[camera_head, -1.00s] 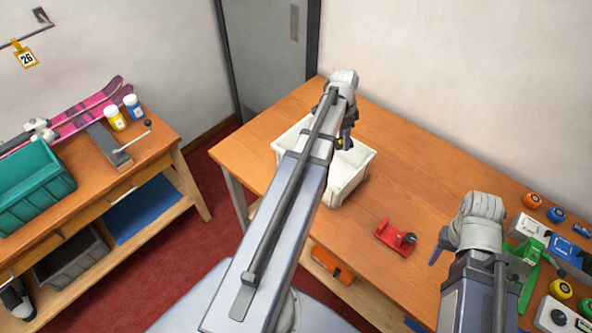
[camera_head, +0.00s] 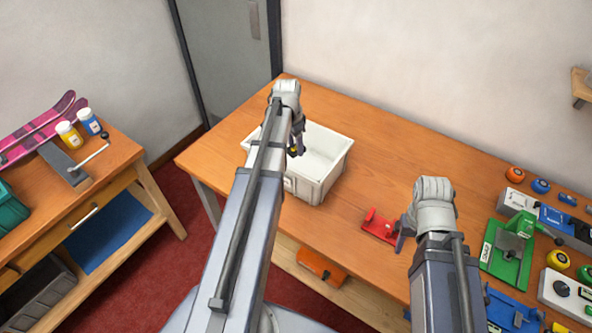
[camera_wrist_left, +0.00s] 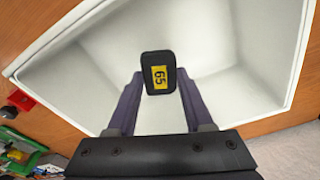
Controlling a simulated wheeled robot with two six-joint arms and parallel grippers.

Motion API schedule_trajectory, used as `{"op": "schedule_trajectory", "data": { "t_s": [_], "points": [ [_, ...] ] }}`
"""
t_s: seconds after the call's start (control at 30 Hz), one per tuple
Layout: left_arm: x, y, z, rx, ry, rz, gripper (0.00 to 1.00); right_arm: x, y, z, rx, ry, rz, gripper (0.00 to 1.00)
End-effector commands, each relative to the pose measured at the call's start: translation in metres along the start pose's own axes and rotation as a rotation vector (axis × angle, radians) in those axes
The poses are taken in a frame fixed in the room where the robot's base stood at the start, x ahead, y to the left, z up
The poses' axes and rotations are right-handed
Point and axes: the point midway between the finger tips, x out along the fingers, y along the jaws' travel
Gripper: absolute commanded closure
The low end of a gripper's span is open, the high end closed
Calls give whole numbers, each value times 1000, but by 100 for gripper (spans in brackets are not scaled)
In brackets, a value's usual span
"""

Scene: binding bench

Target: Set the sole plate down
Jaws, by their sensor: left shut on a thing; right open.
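The sole plate (camera_wrist_left: 159,72) is a small black piece with a yellow label reading 65. My left gripper (camera_wrist_left: 160,88) is shut on it and holds it over the white bin (camera_head: 318,188). In the left wrist view the bin's inside (camera_wrist_left: 222,40) looks empty around the plate. Whether the plate touches the bin floor I cannot tell. In the head view my left gripper (camera_head: 296,146) points down into the bin and mostly hides the plate. My right gripper (camera_head: 403,236) is open, over the bench right of the bin.
A red fixture (camera_head: 378,226) is on the wooden bench close to my right gripper. A green fixture (camera_head: 508,252), grey and blue blocks and several coloured round items crowd the bench's right end. The bench behind the bin is clear. A second bench (camera_head: 115,170) stands left.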

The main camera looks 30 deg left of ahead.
Motion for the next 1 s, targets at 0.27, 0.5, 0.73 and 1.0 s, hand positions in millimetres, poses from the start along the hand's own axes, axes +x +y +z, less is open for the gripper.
{"op": "schedule_trajectory", "data": {
  "t_s": [0.27, 0.5, 0.73, 1.0],
  "points": [
    [-6, -3, -9, -315, 3, -38, 100, -7, 1, 0, 0, 0, 0, 50],
    [-4, -4, -10, -368, 4, -44, 100, -5, 0, 0, 0, 0, 0, 50],
    [18, -4, -7, -366, 4, -44, 100, 17, -2, -1, 0, 0, 0, 50],
    [56, -4, -2, -365, 4, -44, 100, 55, -5, -3, 0, 0, 0, 50]
  ]
}}
